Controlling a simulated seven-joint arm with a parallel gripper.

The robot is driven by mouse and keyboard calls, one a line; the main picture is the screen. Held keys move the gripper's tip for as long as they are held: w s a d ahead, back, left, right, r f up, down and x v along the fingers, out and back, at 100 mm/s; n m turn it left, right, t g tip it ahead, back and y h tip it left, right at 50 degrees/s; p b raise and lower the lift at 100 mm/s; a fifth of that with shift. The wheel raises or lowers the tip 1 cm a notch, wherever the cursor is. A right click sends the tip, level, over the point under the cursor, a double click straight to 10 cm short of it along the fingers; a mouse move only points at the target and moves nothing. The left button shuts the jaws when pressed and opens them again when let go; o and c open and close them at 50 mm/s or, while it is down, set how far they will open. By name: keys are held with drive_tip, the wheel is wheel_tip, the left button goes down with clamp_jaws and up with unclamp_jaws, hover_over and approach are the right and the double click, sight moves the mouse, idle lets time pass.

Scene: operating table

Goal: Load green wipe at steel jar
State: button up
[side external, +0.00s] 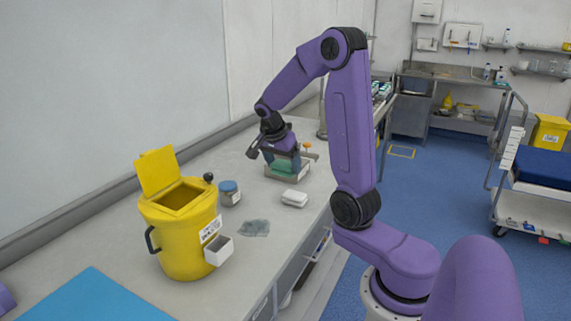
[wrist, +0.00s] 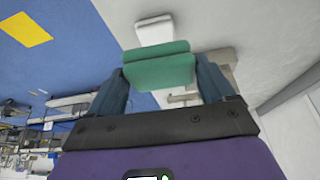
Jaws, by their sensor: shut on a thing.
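The green wipe (wrist: 158,74) is a folded pad between my gripper's two fingers in the wrist view. It also shows as a green block (side external: 284,167) under my gripper (side external: 282,157) in the side view. My gripper (wrist: 161,72) is shut on the wipe, with a finger on each side. The wipe is at or just above a beige holder; I cannot tell if they touch. No steel jar is clearly identifiable. A narrow grey upright (side external: 322,120) is partly hidden behind my arm. A small jar with a blue lid (side external: 229,186) stands nearer the camera.
A white folded pad (side external: 294,198) lies beside the beige holder (side external: 305,157). A grey crumpled cloth (side external: 255,228) lies flat nearer the camera. A yellow open-lidded bin (side external: 180,235) and a blue mat (side external: 92,298) occupy the near counter. The wall runs along the left.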

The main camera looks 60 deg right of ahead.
drive_tip(key=w+a, duration=0.1)
drive_tip(key=w, duration=0.7)
drive_tip(key=shift+w+r, duration=0.2)
drive_tip(key=shift+r, duration=0.25)
drive_tip(key=w+a, duration=0.1)
drive_tip(key=w, duration=0.1)
drive_tip(key=w+a, duration=0.1)
drive_tip(key=w, duration=0.2)
drive_tip(key=w+a, duration=0.1)
drive_tip(key=w, duration=0.2)
drive_tip(key=shift+w+f, duration=0.1)
drive_tip(key=shift+w, duration=0.05)
drive_tip(key=shift+c, duration=0.6)
drive_tip(key=shift+w+a+f, duration=0.1)
drive_tip(key=shift+w+f, duration=0.05)
drive_tip(key=shift+f, duration=0.85)
drive_tip(key=shift+w+a+f, duration=0.1)
drive_tip(key=shift+w+f, duration=0.1)
drive_tip(key=shift+f, duration=0.85)
drive_tip(key=shift+w+a+f, duration=0.1)
drive_tip(key=shift+w+f, duration=0.05)
drive_tip(key=shift+f, duration=0.85)
drive_tip(key=shift+f, duration=0.3)
drive_tip(key=shift+r, duration=3.55)
